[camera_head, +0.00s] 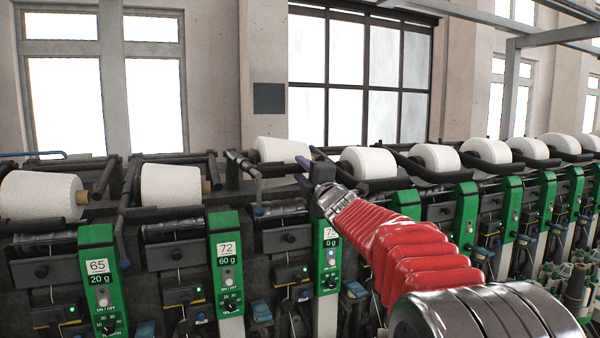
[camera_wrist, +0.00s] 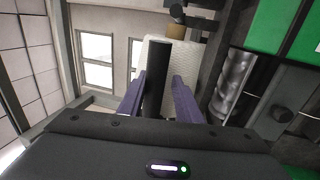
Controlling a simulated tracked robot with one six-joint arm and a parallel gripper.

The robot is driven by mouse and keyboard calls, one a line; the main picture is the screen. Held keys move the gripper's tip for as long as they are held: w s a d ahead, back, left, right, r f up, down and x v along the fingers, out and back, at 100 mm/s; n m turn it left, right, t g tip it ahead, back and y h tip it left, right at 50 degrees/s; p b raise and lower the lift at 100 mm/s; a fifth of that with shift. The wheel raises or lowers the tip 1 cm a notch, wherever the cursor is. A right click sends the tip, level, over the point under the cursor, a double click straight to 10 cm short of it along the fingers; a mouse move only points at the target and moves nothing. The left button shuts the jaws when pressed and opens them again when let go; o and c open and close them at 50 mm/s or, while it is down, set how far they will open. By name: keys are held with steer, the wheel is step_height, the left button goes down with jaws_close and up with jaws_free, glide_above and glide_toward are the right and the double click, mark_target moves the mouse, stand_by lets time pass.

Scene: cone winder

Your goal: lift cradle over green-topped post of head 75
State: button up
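The green-topped post (camera_head: 327,250) has a label starting with 7 and a "0 g" display; the second digit is partly covered by my arm. The white yarn cone (camera_head: 282,149) behind it sits higher than the cones on either side, so its cradle looks raised. My gripper (camera_head: 306,166) is above and behind the post's top. The white cone (camera_wrist: 182,60) shows beyond the bar. The finger contact is partly hidden.
Neighbouring green posts labelled 72 (camera_head: 226,262) and 65 (camera_head: 101,285) stand to the left, with white cones (camera_head: 171,185) in dark cradles above. More heads and cones (camera_head: 436,158) run to the right. Windows (camera_head: 345,90) and a wall are behind the machine.

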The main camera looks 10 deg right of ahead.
steer(key=shift+o, duration=0.5)
steer(key=shift+s, duration=0.15)
steer(key=shift+s+d+f, duration=0.15)
steer(key=shift+s+d, duration=0.05)
steer(key=shift+s, duration=0.3)
steer(key=v, duration=1.2)
steer(key=shift+s, duration=0.25)
steer(key=shift+f, duration=0.15)
